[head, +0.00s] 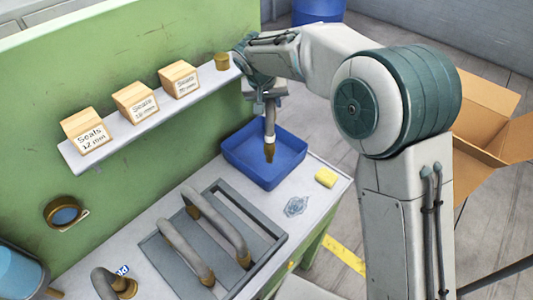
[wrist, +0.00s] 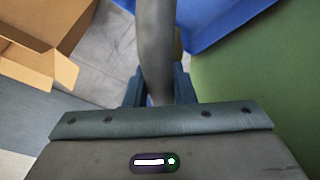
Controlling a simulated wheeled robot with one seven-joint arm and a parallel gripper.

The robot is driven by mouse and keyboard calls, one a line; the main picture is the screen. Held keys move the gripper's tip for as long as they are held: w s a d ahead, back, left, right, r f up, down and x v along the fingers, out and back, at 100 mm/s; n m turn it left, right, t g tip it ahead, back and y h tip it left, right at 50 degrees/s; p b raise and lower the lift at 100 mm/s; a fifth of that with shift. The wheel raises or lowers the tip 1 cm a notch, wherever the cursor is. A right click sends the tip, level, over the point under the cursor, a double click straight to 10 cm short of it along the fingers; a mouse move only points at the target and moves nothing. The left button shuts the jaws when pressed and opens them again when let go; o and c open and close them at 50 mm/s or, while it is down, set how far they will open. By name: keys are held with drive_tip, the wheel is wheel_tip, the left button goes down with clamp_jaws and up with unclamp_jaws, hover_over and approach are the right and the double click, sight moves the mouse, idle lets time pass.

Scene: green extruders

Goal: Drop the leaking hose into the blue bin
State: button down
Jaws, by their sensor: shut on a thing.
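My gripper (head: 264,97) is above the blue bin, shut on a grey hose; in the wrist view my gripper (wrist: 158,88) has its fingers on either side of the hose (wrist: 156,45). In the head view the hose (head: 270,118) hangs nearly upright with its brass end down. That end appears within the bin's outline; I cannot tell whether it touches the floor. The blue bin (head: 283,174) is a shallow open tray at the far end of the worktop, and part of it (wrist: 225,18) shows in the wrist view. No leak is visible on the hose.
Two grey hoses (head: 183,248) lie in a grey tray (head: 240,199) nearer on the worktop. Another hose (head: 103,284) is at the lower left. A yellow sponge (head: 326,178) is right of the bin. A shelf (head: 128,141) with seal boxes runs along the green panel. A cardboard box (head: 487,103) stands right.

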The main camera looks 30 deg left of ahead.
wheel_tip(320, 180, down, 6)
drive_tip(key=b, duration=0.3)
idle(0.3)
drive_tip(key=c, duration=1.1)
unclamp_jaws()
drive_tip(key=shift+c, duration=0.2)
drive_tip(key=b+v, duration=0.2)
drive_tip(key=v, duration=0.3)
drive_tip(key=shift+s+a+r, duration=0.1)
drive_tip(key=shift+s+r, duration=0.05)
drive_tip(key=shift+s, duration=0.05)
drive_tip(key=s+b, duration=0.3)
drive_tip(key=s, duration=0.8)
drive_tip(key=shift+s+b, duration=0.35)
